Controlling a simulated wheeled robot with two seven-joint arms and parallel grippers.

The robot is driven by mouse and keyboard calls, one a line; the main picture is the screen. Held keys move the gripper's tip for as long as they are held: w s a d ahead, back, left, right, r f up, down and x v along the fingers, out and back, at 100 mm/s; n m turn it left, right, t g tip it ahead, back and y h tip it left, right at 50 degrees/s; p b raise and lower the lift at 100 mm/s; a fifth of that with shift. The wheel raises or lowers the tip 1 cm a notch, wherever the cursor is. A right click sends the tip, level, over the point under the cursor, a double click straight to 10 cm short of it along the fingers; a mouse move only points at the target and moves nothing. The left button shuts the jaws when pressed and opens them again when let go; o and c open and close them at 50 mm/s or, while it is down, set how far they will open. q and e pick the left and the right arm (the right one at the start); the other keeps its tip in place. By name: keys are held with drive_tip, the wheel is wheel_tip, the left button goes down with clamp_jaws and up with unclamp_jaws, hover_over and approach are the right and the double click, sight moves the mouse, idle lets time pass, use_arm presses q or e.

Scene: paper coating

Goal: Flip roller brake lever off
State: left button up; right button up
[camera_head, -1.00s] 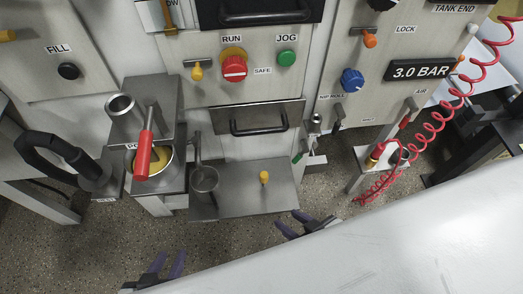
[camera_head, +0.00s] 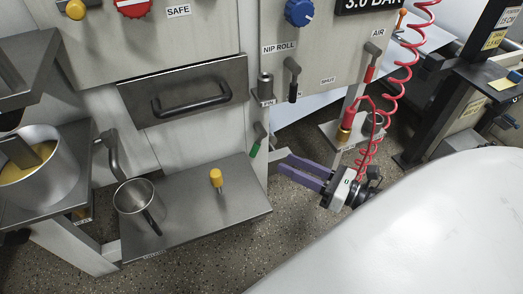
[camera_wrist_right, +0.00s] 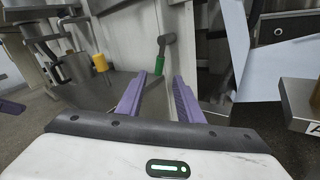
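A small lever with a green handle (camera_head: 256,147) hangs on the machine's side post, below the nip roll panel. No readable label names it as the roller brake lever. My right gripper (camera_head: 284,164) is just right of and below it in the head view, fingers apart and pointing toward the machine. In the right wrist view, the green handle (camera_wrist_right: 161,64) shows ahead, between the tips of the open, empty fingers (camera_wrist_right: 159,76); it appears apart from them.
A black-handled lever (camera_head: 293,85) and a red-handled lever (camera_head: 371,65) hang to the right. A coiled red air hose (camera_head: 404,75) hangs beyond the gripper.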

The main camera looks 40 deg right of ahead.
drive_tip(key=b+x, duration=0.1)
drive_tip(key=x, duration=0.8)
drive_tip(key=shift+w, duration=0.35)
drive_tip(key=shift+a, duration=0.15)
clamp_jaws()
